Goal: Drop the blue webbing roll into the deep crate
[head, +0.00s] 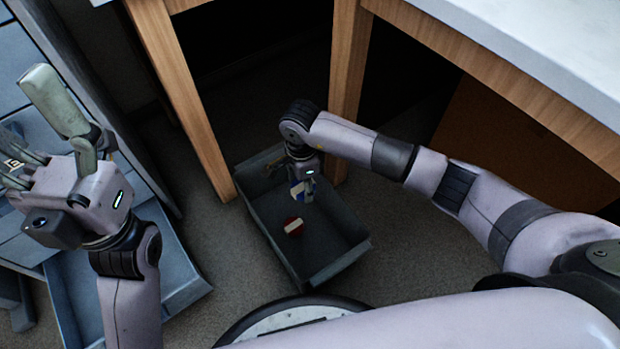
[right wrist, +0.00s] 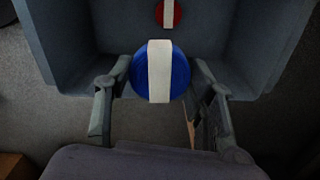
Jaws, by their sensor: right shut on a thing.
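The blue webbing roll (head: 297,189) has a pale band across it and is held in my right gripper (head: 303,190). In the right wrist view the roll (right wrist: 178,75) sits between the two fingers, which are shut on it. The deep crate (head: 343,264) is a dark grey box on the floor. My right gripper and the roll are over its far part, pointing down. My left gripper (head: 24,120) is at the far left, its fingers spread wide and apparently empty, away from the crate.
A red roll with a pale band (head: 293,227) lies in the crate, and it also shows in the right wrist view (right wrist: 178,15). Wooden table legs (head: 350,75) stand behind the crate. A grey drawer unit (head: 25,50) is at the left. A white tabletop (head: 560,40) is at upper right.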

